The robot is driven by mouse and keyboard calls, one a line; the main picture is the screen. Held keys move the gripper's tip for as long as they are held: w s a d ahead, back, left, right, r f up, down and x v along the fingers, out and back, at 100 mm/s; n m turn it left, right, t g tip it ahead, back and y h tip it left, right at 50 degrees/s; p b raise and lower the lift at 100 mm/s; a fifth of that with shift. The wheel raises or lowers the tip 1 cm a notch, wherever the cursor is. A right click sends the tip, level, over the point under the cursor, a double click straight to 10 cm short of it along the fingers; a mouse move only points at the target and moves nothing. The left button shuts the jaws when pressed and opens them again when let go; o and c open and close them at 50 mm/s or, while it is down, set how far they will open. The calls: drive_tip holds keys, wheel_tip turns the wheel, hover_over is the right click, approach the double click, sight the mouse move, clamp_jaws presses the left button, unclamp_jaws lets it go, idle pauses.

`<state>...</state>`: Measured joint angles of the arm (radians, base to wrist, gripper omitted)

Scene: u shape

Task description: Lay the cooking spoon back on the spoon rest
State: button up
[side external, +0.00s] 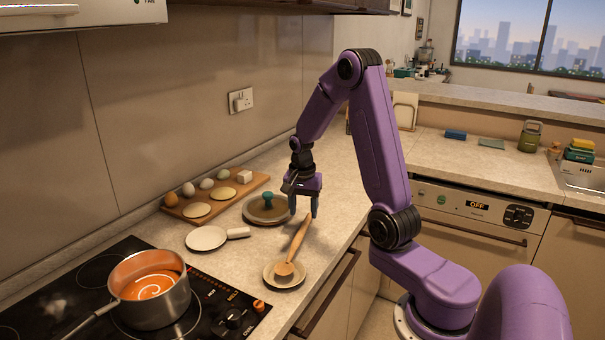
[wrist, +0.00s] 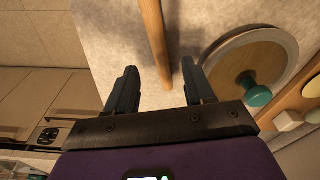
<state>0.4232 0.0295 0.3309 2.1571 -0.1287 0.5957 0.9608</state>
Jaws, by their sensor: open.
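The wooden cooking spoon (side external: 299,240) lies with its head on a small round dish (side external: 270,283), which looks like the spoon rest, near the counter's front edge. Its handle points back toward my gripper. My gripper (side external: 303,210) is open and points down over the handle's far end. In the wrist view the spoon handle (wrist: 153,38) runs between the two spread fingers of the gripper (wrist: 159,72), with a gap on both sides. The spoon's head is outside the wrist view.
A round lid with a teal knob (side external: 268,203) lies just left of my gripper. A white dish with a handle (side external: 207,238) and a board with eggs (side external: 214,195) lie farther left. A pot of orange soup (side external: 150,290) stands on the black hob (side external: 205,325).

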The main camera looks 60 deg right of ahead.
wheel_tip(320, 180, up, 14)
drive_tip(key=a, duration=0.1)
drive_tip(key=shift+s+a, duration=0.15)
idle(0.5)
drive_tip(key=s+a+f+n, duration=0.1)
drive_tip(key=s+a+n, duration=0.1)
drive_tip(key=a+n, duration=0.55)
drive_tip(key=s+a+f+n, duration=0.15)
drive_tip(key=a+n, duration=0.35)
drive_tip(key=a, duration=0.5)
drive_tip(key=s+a+f+n, duration=0.1)
drive_tip(key=s+a+n, duration=0.2)
drive_tip(key=s+n, duration=0.4)
drive_tip(key=s+a+f+n+y, duration=0.1)
drive_tip(key=s+a+n, duration=0.3)
drive_tip(key=s+n, duration=0.4)
drive_tip(key=s+f, duration=0.1)
drive_tip(key=s, duration=0.4)
drive_tip(key=shift+f, duration=0.25)
